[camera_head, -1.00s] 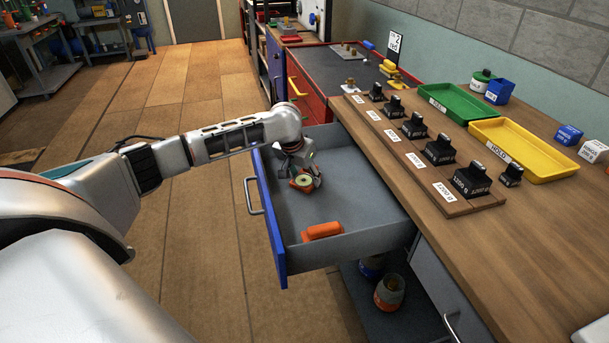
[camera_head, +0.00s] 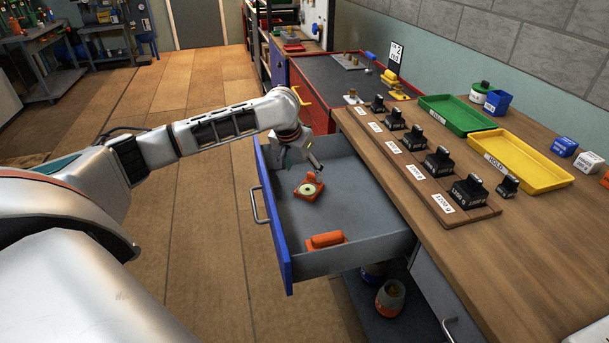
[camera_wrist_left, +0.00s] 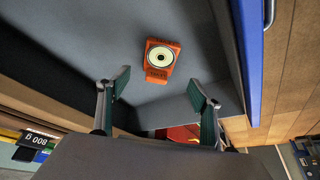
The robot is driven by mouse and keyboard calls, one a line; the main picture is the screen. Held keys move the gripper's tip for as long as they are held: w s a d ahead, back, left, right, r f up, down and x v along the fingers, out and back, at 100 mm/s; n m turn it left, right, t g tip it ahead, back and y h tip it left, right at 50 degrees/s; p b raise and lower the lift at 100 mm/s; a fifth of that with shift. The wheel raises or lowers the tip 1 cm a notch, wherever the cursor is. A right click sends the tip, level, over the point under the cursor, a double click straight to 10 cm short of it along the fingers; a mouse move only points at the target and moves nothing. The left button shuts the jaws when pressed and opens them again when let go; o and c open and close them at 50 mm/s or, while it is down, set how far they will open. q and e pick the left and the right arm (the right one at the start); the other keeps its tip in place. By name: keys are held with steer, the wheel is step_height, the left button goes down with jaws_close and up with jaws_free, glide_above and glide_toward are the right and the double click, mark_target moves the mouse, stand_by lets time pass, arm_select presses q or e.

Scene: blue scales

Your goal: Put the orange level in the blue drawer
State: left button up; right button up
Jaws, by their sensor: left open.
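The orange level (camera_head: 308,189), a small orange block with a round pale dial, lies on the floor of the open blue drawer (camera_head: 273,222). It also shows in the left wrist view (camera_wrist_left: 161,72), beyond the fingertips. My left gripper (camera_head: 300,162) is over the far part of the drawer, just behind the level. Its two fingers stand apart in the left wrist view (camera_wrist_left: 159,86), with nothing between them, clear of the level. My right gripper is not in view.
Another orange object (camera_head: 326,240) lies at the drawer's near end. The wooden bench on the right carries a row of black weights (camera_head: 437,162), a green tray (camera_head: 457,115) and a yellow tray (camera_head: 520,160). Much of the drawer floor is bare.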

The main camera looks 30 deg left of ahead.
arm_select(q)
steer(key=v, duration=0.2)
steer(key=shift+s+r, duration=0.15)
steer(key=shift+r, duration=0.25)
